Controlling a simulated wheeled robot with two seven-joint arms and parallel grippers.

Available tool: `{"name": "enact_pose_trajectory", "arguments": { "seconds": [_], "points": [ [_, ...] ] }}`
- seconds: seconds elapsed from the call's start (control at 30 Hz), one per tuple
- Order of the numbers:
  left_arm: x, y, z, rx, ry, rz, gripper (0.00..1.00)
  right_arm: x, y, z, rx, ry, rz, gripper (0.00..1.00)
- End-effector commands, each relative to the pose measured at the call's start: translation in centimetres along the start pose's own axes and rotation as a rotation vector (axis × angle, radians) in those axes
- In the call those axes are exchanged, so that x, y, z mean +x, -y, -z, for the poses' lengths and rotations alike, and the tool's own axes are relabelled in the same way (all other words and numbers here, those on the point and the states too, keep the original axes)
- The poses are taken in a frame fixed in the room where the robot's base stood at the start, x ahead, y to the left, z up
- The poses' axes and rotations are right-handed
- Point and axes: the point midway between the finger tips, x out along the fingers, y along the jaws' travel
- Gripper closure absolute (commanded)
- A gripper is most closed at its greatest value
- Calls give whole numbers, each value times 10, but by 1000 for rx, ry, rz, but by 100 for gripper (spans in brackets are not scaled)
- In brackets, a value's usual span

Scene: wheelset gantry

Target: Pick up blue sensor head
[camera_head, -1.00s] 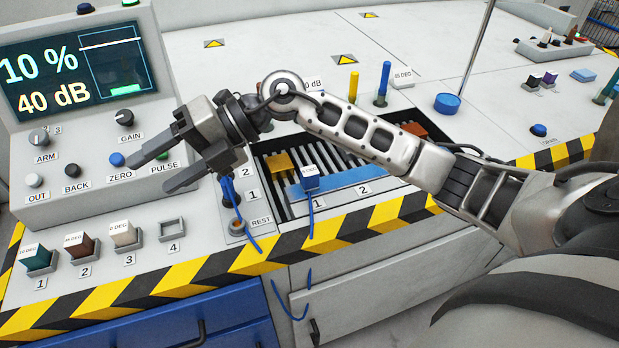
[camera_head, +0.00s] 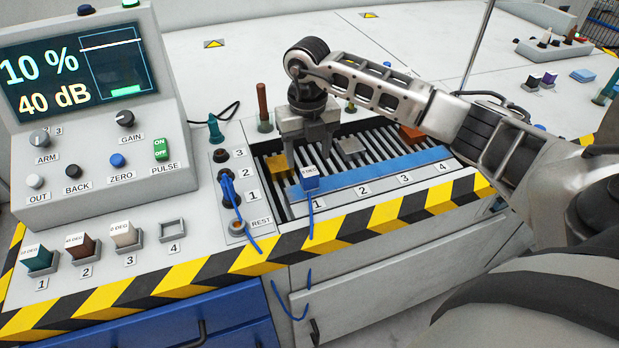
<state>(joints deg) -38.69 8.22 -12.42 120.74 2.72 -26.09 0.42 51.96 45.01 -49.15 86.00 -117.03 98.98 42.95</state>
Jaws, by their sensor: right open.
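The blue sensor head (camera_head: 311,183) has a white labelled top. It sits upright at the blue strip (camera_head: 365,175) beside number 1, at the front of the slatted bay. A blue cable hangs from it over the striped front edge. My right gripper (camera_head: 306,160) points down just above and behind the sensor head, its fingers open. Whether the fingers stand beside the head or only behind it I cannot tell. My left gripper is not in view.
Yellow, grey and orange blocks lie on the slats (camera_head: 272,168), the yellow one left of my gripper. A socket panel (camera_head: 236,205) with a blue plug is to the left. Labelled blocks stand in holders (camera_head: 80,248) at front left. A console (camera_head: 90,110) rises behind them.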

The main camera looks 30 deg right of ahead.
Motion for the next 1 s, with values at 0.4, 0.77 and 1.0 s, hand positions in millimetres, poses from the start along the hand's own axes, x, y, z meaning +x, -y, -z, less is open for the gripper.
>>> {"name": "enact_pose_trajectory", "arguments": {
  "seconds": [0.4, 0.77, 1.0],
  "points": [
    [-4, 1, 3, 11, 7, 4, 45, 43, 1, 7, -2, -4, -1, 42],
    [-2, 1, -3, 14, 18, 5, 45, 66, 1, 6, -2, 0, -2, 42],
    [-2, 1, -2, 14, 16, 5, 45, 65, 1, 6, -2, 0, -2, 86]
  ]
}}
